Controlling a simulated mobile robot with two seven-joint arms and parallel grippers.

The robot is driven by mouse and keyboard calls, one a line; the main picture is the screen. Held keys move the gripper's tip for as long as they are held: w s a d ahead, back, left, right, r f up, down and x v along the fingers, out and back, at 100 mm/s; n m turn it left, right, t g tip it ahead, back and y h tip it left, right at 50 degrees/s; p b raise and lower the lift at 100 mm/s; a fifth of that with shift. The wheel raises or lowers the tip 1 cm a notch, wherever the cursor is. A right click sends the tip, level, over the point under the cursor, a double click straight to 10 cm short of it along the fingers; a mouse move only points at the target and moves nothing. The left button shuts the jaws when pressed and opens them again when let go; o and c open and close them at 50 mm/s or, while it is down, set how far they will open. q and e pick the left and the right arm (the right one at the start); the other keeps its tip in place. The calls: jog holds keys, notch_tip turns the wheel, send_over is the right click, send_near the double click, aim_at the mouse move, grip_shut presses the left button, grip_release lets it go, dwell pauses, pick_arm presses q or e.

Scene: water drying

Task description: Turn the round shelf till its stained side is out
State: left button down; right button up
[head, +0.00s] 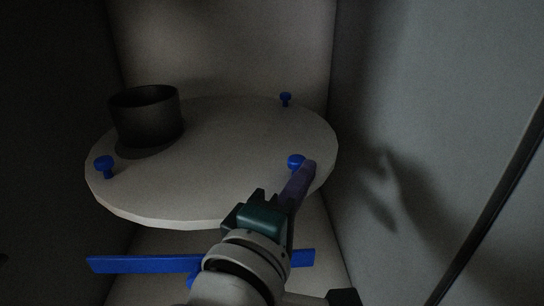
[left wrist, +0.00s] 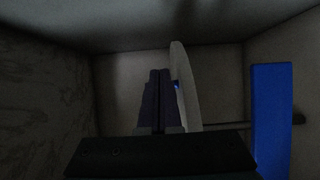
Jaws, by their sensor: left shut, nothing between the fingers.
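The round shelf (head: 230,150) is a pale disc inside a dim cabinet. Blue knobs stand on its rim: one at the left (head: 104,165), one at the back (head: 285,98) and one at the front right (head: 297,161). My left gripper (head: 307,170) is shut and empty, its purple fingers beside the front-right knob; I cannot tell if they touch it. In the left wrist view, the shut fingers (left wrist: 160,75) are next to the shelf (left wrist: 184,85), seen edge-on, with a bit of blue knob between. I cannot make out a clear stain. My right gripper is not in view.
A dark pot (head: 146,115) stands on the shelf's left part. A blue bar (head: 140,264) lies below the shelf's front; a blue bar also shows in the left wrist view (left wrist: 271,120). The grey right wall (head: 430,100) stands close beside the shelf.

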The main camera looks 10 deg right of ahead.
pick_arm(q)
jog(key=shift+w+d+b, duration=0.5)
jog(key=shift+w+d, duration=0.2)
jog(key=shift+d, duration=0.2)
